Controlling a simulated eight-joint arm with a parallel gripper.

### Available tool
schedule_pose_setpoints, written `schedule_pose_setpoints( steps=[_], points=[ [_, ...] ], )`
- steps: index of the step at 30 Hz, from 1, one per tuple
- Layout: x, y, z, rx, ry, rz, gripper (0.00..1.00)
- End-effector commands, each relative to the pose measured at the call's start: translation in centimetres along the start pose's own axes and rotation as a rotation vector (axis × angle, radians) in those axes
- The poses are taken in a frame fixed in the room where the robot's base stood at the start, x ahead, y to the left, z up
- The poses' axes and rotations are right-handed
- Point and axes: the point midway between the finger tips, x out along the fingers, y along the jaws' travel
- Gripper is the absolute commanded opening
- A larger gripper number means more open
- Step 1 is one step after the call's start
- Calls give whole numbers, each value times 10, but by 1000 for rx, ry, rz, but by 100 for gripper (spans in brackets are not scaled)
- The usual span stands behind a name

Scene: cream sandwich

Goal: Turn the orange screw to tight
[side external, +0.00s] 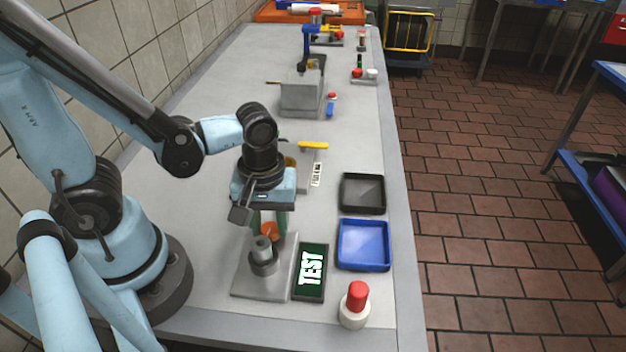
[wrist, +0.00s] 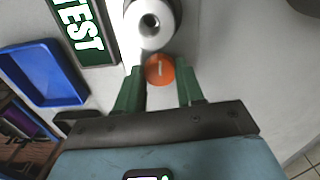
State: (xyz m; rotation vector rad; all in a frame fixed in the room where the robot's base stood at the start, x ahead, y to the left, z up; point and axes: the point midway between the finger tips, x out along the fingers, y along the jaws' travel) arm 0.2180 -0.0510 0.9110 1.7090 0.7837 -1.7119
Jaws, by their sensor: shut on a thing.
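The orange screw (side external: 269,231) is on the grey metal fixture (side external: 280,282), next to an upright grey cylinder (side external: 262,255). In the wrist view the screw (wrist: 160,70) has a round orange head with a pale line across it. My gripper (side external: 268,221) points down over the fixture, its green fingers on either side of the screw head. The cylinder's round top (wrist: 151,20) is just above the screw there. The screw's shaft is hidden, so how deep it sits cannot be told.
A dark panel reading TEST (side external: 311,272) lies right of the fixture. A blue tray (side external: 363,265) and a black tray (side external: 363,194) are further right. A red-topped white button (side external: 355,306) stands near the front edge. Other fixtures, including a grey box (side external: 301,95), stand farther back.

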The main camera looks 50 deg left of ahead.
Motion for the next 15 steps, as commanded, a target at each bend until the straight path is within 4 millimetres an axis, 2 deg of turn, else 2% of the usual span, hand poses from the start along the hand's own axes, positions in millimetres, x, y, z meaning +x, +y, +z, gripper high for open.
schedule_pose_setpoints(
  steps=[15],
  points=[
    [0, 0, -1, 461, 4, 0, 7]
  ],
)
